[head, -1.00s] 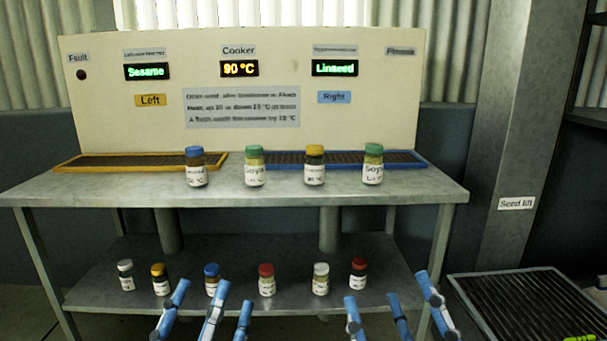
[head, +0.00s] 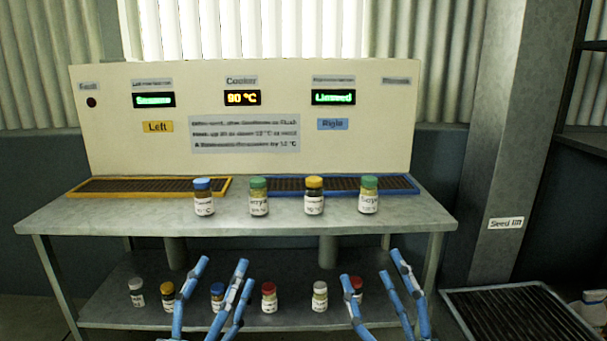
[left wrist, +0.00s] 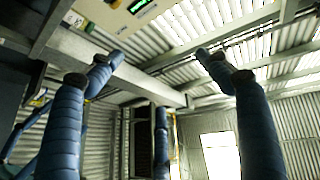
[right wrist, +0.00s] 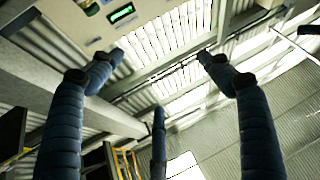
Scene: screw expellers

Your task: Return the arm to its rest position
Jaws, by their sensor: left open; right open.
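My left gripper (head: 225,266) is open and empty in the head view, with its blue fingers pointing up in front of the lower shelf. My right gripper (head: 371,265) is open and empty to its right, in the same pose. In the left wrist view the fingers of my left gripper (left wrist: 160,72) are spread with nothing between them. In the right wrist view the fingers of my right gripper (right wrist: 160,72) are spread too, with nothing between them. Both wrist cameras look up past the table edge to the wall and roof. Neither gripper appears to touch anything.
A metal table (head: 130,213) carries a row of jars, blue-lidded (head: 203,197), green-lidded (head: 258,196), yellow-lidded (head: 314,196) and green-lidded (head: 368,195). More jars stand on the lower shelf (head: 120,310), partly behind my fingers. A panel (head: 290,80) stands behind. A floor grate (head: 510,320) lies right.

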